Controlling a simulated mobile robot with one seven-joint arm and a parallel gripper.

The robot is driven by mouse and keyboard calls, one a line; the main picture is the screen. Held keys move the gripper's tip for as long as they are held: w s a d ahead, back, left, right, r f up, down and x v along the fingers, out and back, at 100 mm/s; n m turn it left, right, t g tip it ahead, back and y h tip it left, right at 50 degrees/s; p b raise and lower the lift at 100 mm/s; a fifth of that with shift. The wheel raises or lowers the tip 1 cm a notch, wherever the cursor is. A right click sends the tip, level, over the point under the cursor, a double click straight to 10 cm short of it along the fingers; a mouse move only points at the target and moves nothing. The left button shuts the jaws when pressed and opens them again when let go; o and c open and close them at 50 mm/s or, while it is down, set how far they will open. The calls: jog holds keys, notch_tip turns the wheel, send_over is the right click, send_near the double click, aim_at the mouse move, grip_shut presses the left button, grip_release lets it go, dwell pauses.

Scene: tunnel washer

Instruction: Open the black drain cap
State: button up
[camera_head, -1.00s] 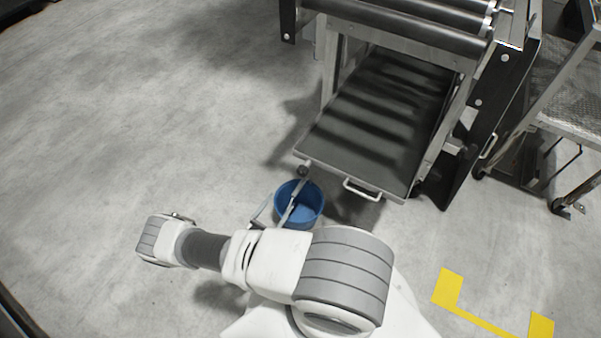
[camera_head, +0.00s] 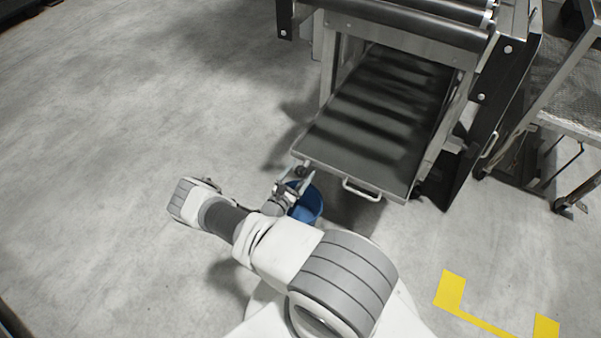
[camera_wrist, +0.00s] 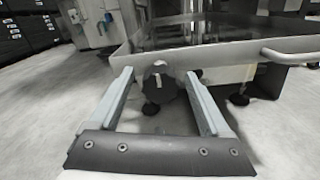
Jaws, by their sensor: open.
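The black drain cap (camera_wrist: 160,81) is a round dark knob with a pale mark on its face, on the near edge of the metal drip tray (camera_wrist: 228,52). In the wrist view it shows between the far ends of my gripper's two fingers (camera_wrist: 157,80). My gripper is open, with a finger on each side of the cap; I cannot tell whether either touches it. In the head view my gripper (camera_head: 292,186) is at the tray's near left corner, and the cap (camera_head: 301,171) is small and dark there.
A blue bucket (camera_head: 309,205) stands on the floor below the tray corner, partly hidden by my arm. A handle (camera_head: 361,189) sticks out of the tray's front edge. Rollers (camera_head: 410,22) run above the tray. A wheeled cart (camera_head: 570,110) stands at right. The left floor is clear.

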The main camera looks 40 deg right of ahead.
grip_shut()
dwell(0.4)
jog(key=shift+n, duration=0.3)
jog(key=n+b, duration=0.2)
jog(key=shift+f+n, duration=0.1)
jog(key=shift+n, duration=0.2)
jog(key=n+b, duration=0.2)
jog(key=n, duration=1.2)
jog(key=shift+n, duration=0.3)
